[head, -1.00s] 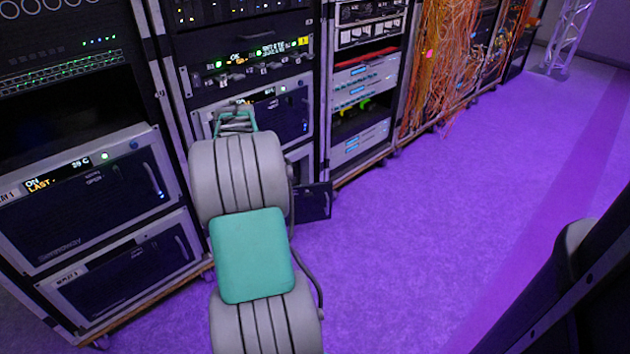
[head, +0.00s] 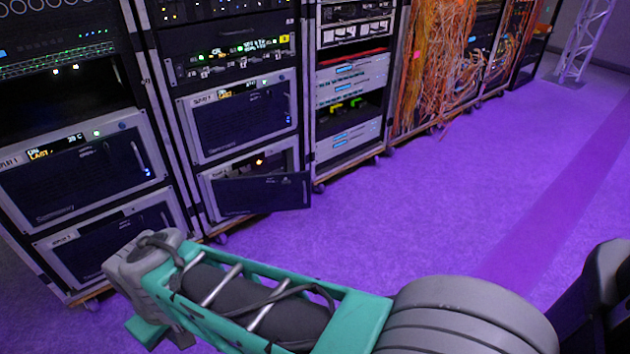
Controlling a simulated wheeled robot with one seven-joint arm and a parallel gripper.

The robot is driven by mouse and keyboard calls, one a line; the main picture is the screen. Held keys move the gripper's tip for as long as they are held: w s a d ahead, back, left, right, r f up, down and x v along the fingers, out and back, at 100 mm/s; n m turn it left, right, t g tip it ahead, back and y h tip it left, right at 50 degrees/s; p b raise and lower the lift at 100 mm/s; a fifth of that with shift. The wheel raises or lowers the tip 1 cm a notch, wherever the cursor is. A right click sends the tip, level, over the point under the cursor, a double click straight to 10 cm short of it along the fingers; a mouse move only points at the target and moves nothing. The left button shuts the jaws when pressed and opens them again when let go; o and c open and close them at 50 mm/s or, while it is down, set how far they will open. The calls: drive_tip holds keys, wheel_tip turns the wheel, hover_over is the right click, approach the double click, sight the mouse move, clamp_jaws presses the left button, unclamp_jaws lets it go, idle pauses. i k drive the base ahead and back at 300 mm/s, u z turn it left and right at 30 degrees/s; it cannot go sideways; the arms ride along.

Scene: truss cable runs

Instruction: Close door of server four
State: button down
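One server door (head: 262,194) in the lower part of the second rack stands ajar. It is a dark panel whose right end sticks out from the rack, and the lit inside of the server (head: 258,161) shows above it. I cannot read which server number it bears. My arm lies across the bottom of the head view, with its far end at lower left, in front of the left racks and apart from the open door. My gripper's fingers cannot be made out.
The server above (head: 240,120) and the two left servers (head: 85,170) have shut doors. Racks (head: 350,95) and orange cables (head: 430,60) line the back. The purple floor (head: 400,210) is clear to the right. A metal truss (head: 583,40) stands at far right.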

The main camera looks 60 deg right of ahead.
sight(261, 194)
drive_tip(key=z, duration=0.6)
drive_tip(key=i, duration=1.2)
drive_tip(key=z, duration=0.3)
